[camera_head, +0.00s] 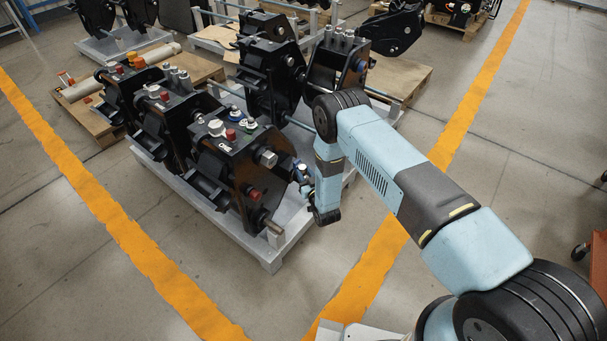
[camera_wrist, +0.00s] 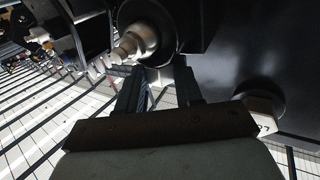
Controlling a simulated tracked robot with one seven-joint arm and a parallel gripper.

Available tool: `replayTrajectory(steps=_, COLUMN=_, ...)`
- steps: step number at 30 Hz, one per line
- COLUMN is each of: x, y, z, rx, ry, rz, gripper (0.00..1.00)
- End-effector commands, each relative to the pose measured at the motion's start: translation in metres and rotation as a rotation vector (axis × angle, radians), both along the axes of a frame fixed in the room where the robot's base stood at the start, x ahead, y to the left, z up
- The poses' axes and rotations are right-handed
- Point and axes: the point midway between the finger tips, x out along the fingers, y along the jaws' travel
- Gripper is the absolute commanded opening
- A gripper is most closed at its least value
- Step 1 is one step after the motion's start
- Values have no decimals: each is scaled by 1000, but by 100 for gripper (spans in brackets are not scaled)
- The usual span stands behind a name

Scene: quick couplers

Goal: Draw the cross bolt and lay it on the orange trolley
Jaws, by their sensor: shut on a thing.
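My gripper (camera_head: 303,186) is at the right side of the front black quick coupler (camera_head: 235,170), low beside its side plate. In the wrist view my two dark fingers (camera_wrist: 160,80) are close to the coupler and shut on what I take to be the cross bolt. Only a small pale part shows between them, so its shape and how far it sits in the coupler cannot be told. A stepped metal fitting (camera_wrist: 135,42) sticks out of a round black boss just above the fingers. The orange trolley (camera_head: 598,262) shows only partly at the right edge.
Several black couplers stand on a grey pallet (camera_head: 280,245) around my gripper. A hex head (camera_head: 267,158) and a red cap (camera_head: 254,195) stick out nearby. Open floor with orange lines (camera_head: 362,275) lies between the pallet and the trolley.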

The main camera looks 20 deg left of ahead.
Motion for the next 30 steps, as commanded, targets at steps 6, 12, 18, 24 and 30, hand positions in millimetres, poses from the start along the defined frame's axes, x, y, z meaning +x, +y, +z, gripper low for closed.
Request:
replayTrajectory(steps=6, x=-4, y=0, z=-5, rx=-7, ry=12, rz=3, gripper=0)
replayTrajectory(steps=12, x=-5, y=0, z=-2, rx=-7, ry=12, rz=4, gripper=0)
replayTrajectory(steps=18, x=-4, y=0, z=5, rx=-6, ry=11, rz=3, gripper=0)
replayTrajectory(steps=24, x=-2, y=0, z=14, rx=-4, ry=7, rz=2, gripper=0)
replayTrajectory(steps=30, x=-2, y=0, z=21, rx=-4, ry=5, rz=1, gripper=0)
